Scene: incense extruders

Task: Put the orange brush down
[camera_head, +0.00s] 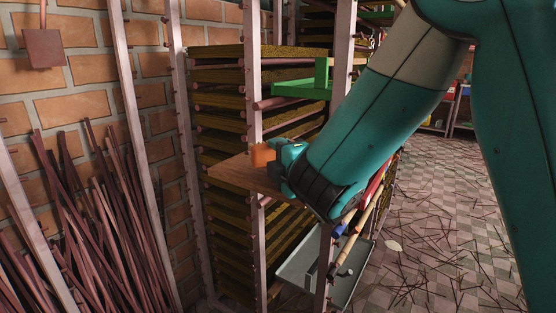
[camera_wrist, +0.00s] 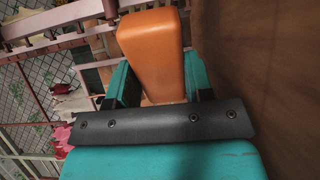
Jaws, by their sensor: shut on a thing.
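The orange brush shows as a smooth orange block in the wrist view (camera_wrist: 152,50), between the two teal fingers of my gripper (camera_wrist: 154,85). My gripper is shut on it. In the head view the brush (camera_head: 262,155) is a small orange shape at the tip of my gripper (camera_head: 278,155). It is at a brown wooden board (camera_head: 232,172) that juts out from the rack. I cannot tell whether the brush touches the board. In the wrist view a brown surface fills the right side, close beside the brush. The brush's bristles are not visible.
A rack post (camera_head: 254,90) stands close behind the brush. Stacked trays (camera_head: 222,75) fill the rack, with a green tray (camera_head: 300,88) above my gripper. A grey tray (camera_head: 350,280) is below. Long sticks (camera_head: 90,220) lean at the left. Thin sticks litter the floor (camera_head: 450,200).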

